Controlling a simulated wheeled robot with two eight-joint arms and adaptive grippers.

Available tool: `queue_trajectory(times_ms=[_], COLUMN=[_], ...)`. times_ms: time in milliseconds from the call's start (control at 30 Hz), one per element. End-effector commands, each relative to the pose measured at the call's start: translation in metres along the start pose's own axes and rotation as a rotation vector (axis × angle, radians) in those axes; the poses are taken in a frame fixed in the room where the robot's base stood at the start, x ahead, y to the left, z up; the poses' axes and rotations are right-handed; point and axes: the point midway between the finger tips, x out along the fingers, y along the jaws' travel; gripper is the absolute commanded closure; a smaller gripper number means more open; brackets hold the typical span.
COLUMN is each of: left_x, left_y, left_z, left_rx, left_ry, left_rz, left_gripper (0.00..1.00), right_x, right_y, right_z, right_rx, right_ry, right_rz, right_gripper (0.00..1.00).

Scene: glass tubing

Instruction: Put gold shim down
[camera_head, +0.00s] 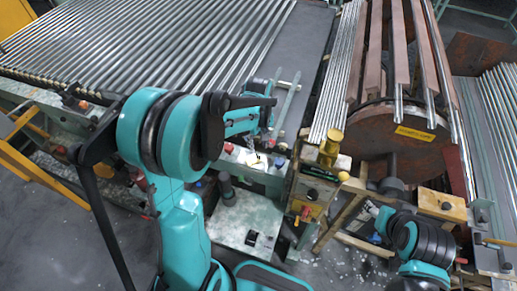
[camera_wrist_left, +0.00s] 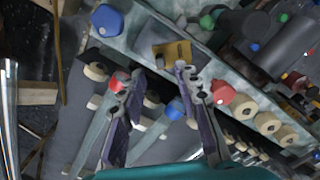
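The gold shim (camera_wrist_left: 174,52) is a small flat yellow piece lying on a pale green metal ledge (camera_wrist_left: 139,38), just beyond my left fingertips in the left wrist view. A small yellowish patch in the head view (camera_head: 261,159), below my left gripper (camera_head: 257,143), seems to be the same piece. The left wrist view shows my left gripper (camera_wrist_left: 159,71) with its two fingers apart and nothing between the tips. In the head view my right arm is folded at the lower right; its gripper (camera_head: 374,209) is small and its fingers are unclear.
Rows of glass tubes (camera_head: 150,45) lie on the machine bed at the back. A rusty drum (camera_head: 400,135) with tubes stands to the right. A yellow post (camera_head: 329,148) rises close to the right of my left gripper. Coloured knobs (camera_wrist_left: 222,91) and rollers surround the ledge.

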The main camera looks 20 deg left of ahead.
Motion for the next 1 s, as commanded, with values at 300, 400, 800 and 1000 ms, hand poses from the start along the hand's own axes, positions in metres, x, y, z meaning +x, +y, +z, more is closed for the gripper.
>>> queue_trajectory(times_ms=[300, 400, 800, 1000], left_x=[-0.059, -0.067, -0.127, -0.137], left_y=[0.0, -0.001, -0.04, -0.067], left_z=[0.0, 0.001, 0.069, 0.109], left_rx=[0.0, 0.004, 0.38, 0.625], left_ry=[0.0, 0.002, 0.233, 0.418], left_rz=[0.0, 0.002, 0.16, 0.23], left_gripper=[0.68, 0.68, 0.68, 0.68], right_x=[-0.012, -0.013, -0.013, -0.013], right_y=[0.0, 0.0, 0.0, 0.0], right_z=[-0.009, -0.009, -0.009, -0.009], right_rx=[0.0, 0.0, 0.0, 0.0], right_ry=[0.0, 0.0, 0.0, 0.0], right_rz=[0.0, 0.0, 0.0, 0.0], right_gripper=[0.48, 0.48, 0.48, 0.48])
